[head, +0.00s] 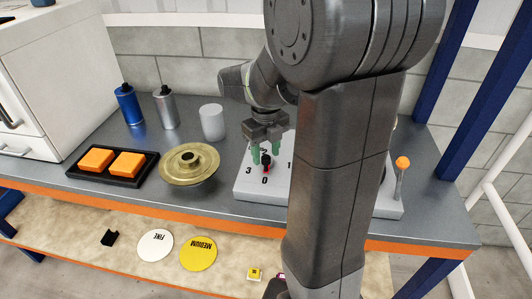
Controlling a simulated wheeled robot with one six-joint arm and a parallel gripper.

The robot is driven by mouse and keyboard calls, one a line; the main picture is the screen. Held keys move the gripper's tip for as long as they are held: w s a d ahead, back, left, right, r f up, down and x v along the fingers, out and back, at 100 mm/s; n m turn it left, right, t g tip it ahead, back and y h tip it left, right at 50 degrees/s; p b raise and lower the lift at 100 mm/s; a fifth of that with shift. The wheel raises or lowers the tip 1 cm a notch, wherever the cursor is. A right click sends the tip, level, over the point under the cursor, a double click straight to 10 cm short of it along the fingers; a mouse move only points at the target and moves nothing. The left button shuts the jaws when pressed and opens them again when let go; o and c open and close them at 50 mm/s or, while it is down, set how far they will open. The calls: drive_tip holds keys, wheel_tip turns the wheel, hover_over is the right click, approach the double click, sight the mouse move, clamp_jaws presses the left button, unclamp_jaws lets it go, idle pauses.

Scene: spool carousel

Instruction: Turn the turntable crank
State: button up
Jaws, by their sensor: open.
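A brass-coloured round turntable (190,165) with a raised hub sits on the grey bench, left of a light control box. The control box (253,190) shows the numbers 3, 0 and 1 around a small black knob (266,161) with a red mark. My gripper (266,154) has green fingertips and is open, pointing down right over the knob, with the fingers on either side of it; I cannot tell whether they touch. A lever with an orange ball top (402,163) stands on the box's right end. My arm hides the middle of the box. No crank is clearly visible on the turntable.
A black tray (75,176) holds two orange blocks. A blue bottle (128,104), a grey bottle (166,108) and a white cylinder (212,122) stand behind. A white cabinet (60,70) bounds the left. White (155,245) and yellow (198,254) discs lie on the lower shelf.

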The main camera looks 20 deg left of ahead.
drive_tip(key=shift+f, duration=0.45)
drive_tip(key=shift+c, duration=0.3)
clamp_jaws()
drive_tip(key=shift+d+n, duration=0.15)
drive_tip(key=shift+n, duration=0.25)
